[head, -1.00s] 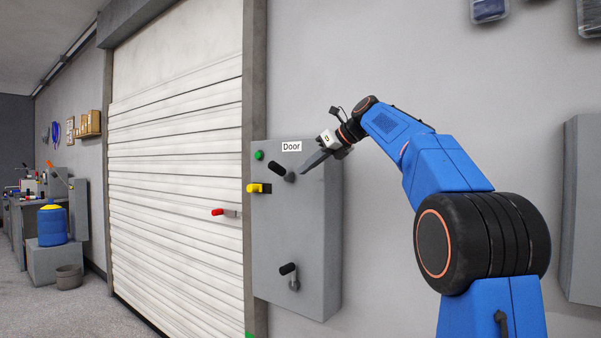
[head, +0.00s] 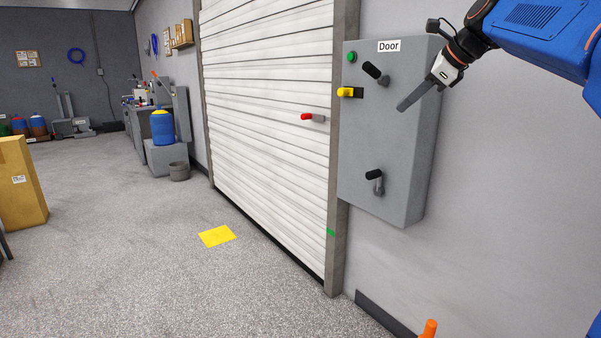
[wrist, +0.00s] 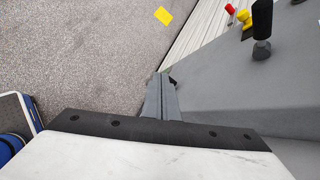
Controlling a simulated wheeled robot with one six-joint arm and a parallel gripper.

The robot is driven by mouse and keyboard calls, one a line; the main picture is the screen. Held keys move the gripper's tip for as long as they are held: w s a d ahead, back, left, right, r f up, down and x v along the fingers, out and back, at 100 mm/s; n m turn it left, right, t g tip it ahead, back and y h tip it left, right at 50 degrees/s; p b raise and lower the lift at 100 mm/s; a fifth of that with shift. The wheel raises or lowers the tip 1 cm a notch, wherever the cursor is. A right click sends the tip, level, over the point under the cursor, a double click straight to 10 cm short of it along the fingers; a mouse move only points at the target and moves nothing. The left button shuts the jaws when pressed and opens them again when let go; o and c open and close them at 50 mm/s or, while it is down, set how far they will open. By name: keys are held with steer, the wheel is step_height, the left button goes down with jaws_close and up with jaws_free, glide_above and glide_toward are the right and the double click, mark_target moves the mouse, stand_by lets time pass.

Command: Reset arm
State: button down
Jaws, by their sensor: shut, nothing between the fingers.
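My gripper (head: 402,106) is at the end of my blue arm, in front of the right part of a grey door box (head: 407,148) labelled "Door". Its fingers are shut together with nothing between them, and they also show in the wrist view (wrist: 160,78). The upper black-knobbed handle (head: 375,72) is left of and above the fingertips, apart from them. In the wrist view a black-knobbed handle (wrist: 262,28) stands at the upper right, clear of the fingers. A lower black-knobbed handle (head: 376,180) and a yellow switch (head: 350,92) are also on the box.
A white roller shutter (head: 265,110) with a red handle (head: 311,117) is left of the box and appears closed. A yellow floor mark (head: 217,236) lies before it. A cardboard box (head: 20,185) stands at the left. The floor between is open.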

steer(key=s+f+n+g+h, duration=0.1)
steer(key=s+f+n+h, duration=0.1)
steer(key=s+f+n, duration=0.9)
steer(key=s+d+f+n+g+h, duration=0.1)
steer(key=s+f+n+h, duration=0.2)
steer(key=s+f+n, duration=0.8)
steer(key=s+f, duration=1.6)
steer(key=f, duration=0.1)
steer(key=shift+s+f+n+g, duration=0.25)
steer(key=shift+s+n+g, duration=0.05)
steer(key=shift+n+g, duration=0.1)
